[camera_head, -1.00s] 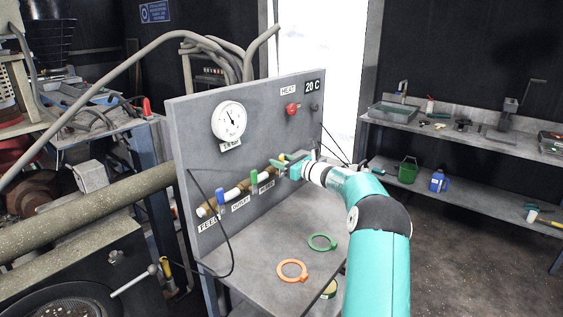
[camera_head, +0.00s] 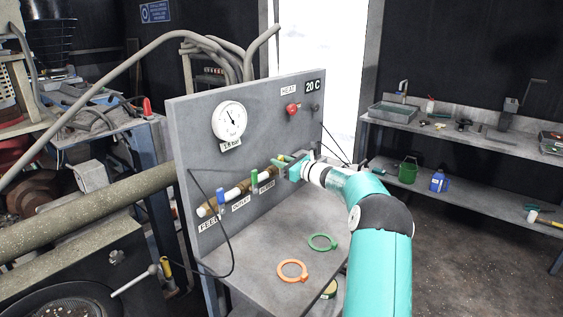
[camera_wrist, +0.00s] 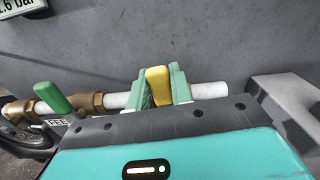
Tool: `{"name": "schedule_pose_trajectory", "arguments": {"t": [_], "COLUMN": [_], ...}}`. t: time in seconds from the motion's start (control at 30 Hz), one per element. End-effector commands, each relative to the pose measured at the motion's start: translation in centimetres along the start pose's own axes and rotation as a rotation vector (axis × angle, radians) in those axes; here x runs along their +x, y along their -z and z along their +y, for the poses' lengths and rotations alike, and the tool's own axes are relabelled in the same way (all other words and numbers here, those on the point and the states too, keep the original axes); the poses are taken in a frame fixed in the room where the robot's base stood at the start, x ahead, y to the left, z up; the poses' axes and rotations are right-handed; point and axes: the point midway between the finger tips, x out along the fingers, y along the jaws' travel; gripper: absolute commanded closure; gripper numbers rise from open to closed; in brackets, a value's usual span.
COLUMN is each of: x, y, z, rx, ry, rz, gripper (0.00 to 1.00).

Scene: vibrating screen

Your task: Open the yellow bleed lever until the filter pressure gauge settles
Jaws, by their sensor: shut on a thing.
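The yellow bleed lever (camera_wrist: 158,86) stands between the two green fingers of my gripper (camera_wrist: 162,90) in the wrist view. The fingers are shut on it, over the white pipe (camera_wrist: 208,90). In the head view my gripper (camera_head: 284,166) is at the right end of the pipe row and hides the lever almost wholly. The round white pressure gauge (camera_head: 229,120) is on the grey panel (camera_head: 262,120), up and left of my gripper. Its needle points toward the upper left; its exact reading is too small to tell.
A green lever (camera_wrist: 52,97) and a blue lever (camera_head: 221,196) stand on the same pipe, left of my gripper. An orange ring (camera_head: 292,270) and a green ring (camera_head: 322,242) lie on the shelf below. A black cable (camera_head: 232,245) hangs in front of the panel.

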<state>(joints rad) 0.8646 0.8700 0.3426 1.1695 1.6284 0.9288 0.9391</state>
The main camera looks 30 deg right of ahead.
Motion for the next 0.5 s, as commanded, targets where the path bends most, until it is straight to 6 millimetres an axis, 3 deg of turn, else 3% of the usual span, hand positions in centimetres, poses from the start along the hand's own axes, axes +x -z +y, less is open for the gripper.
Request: {"name": "schedule_pose_trajectory", "arguments": {"t": [0.5], "x": [0.0], "y": [0.3], "z": [2.2], "rx": [-0.412], "ry": [0.001], "rz": [-0.001], "gripper": [1.0]}}
